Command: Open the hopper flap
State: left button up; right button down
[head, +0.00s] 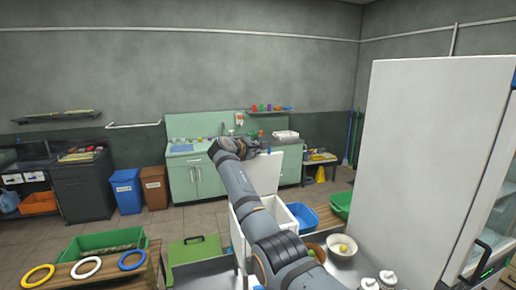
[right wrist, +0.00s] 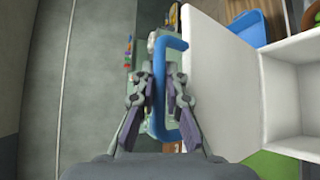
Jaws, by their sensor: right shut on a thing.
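The hopper is a white box (head: 293,218) in the middle of the head view, and its open top shows. Its white flap (head: 263,172) stands raised, roughly upright, above the opening. In the right wrist view the flap (right wrist: 222,85) is a broad white panel beside the box's open inside (right wrist: 302,92). A blue handle (right wrist: 187,125) is on the flap's outer side. My right gripper (right wrist: 158,80) is shut on this handle, with its fingers on either side of the bar. In the head view my right arm partly covers the box and flap. My left gripper is not in view.
A tall white panel (head: 425,150) stands on the right. A bowl (head: 342,247) and white bottles (head: 386,279) are on the counter near my arm. A blue tub (head: 302,216) and a green crate (head: 341,203) lie beyond the hopper. A green handled lid (head: 197,250) is at left.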

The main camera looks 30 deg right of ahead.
dwell(0.3)
jog(key=c, duration=1.7)
grip_release()
jog(key=shift+o, duration=0.2)
jog(key=shift+r, duration=0.1)
jog(key=shift+s+a, duration=0.1)
jog(key=v, duration=1.1)
jog(key=shift+s+a, duration=0.2)
jog(key=shift+a, duration=0.15)
jog(key=shift+r, duration=0.1)
